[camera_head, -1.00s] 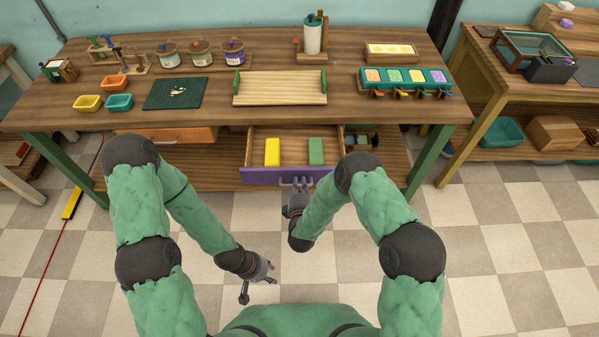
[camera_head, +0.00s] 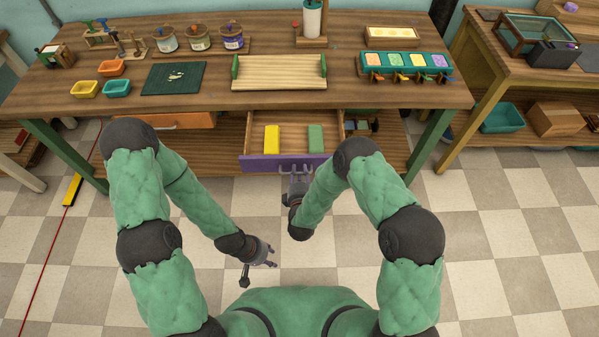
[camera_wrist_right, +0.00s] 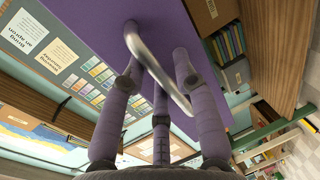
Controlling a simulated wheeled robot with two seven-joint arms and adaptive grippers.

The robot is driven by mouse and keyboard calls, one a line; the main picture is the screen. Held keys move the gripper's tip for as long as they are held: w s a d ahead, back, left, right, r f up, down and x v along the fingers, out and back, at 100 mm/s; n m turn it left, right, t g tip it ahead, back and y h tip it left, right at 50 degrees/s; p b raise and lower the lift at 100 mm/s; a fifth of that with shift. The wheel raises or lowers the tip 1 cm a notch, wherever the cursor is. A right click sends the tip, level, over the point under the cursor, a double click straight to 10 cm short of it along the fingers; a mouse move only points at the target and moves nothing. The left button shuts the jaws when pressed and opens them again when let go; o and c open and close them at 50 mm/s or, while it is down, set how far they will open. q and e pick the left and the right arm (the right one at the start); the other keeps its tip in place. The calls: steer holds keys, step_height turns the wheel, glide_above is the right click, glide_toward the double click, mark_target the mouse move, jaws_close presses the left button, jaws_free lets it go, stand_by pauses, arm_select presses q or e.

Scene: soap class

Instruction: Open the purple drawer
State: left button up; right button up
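The purple drawer (camera_head: 262,163) under the table stands pulled out. A yellow block (camera_head: 272,139) and a green block (camera_head: 315,138) lie in it. My right gripper (camera_head: 296,172) is at the middle of the purple front. In the right wrist view its fingers (camera_wrist_right: 160,95) are around the metal handle (camera_wrist_right: 155,65), which crosses between them against the drawer front (camera_wrist_right: 75,35). The fingers' exact contact with the bar is partly hidden. My left gripper (camera_head: 262,270) is empty, fingers spread, above the floor and well apart from the drawer.
The wooden table (camera_head: 400,96) above holds a wooden tray (camera_head: 280,72), small bowls (camera_head: 117,88), jars (camera_head: 199,38) and a soap mould (camera_head: 405,65). An orange drawer front (camera_head: 180,121) is to the left. The tiled floor before the drawer is clear.

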steer(key=v, duration=1.2)
steer(key=s+d+f+m+g+y, duration=0.25)
steer(key=d+f+m+g, duration=0.25)
steer(key=f+m+g, duration=0.5)
steer(key=s+d+m+g, duration=0.1)
steer(key=s+m+g, duration=0.1)
steer(key=s+m, duration=0.3)
steer(key=s+d+m+g+y, duration=0.1)
steer(key=s+d+m+g, duration=0.1)
steer(key=s+m, duration=0.3)
steer(key=s+g, duration=0.1)
steer(key=s, duration=0.2)
steer(key=shift+s+d, duration=0.3)
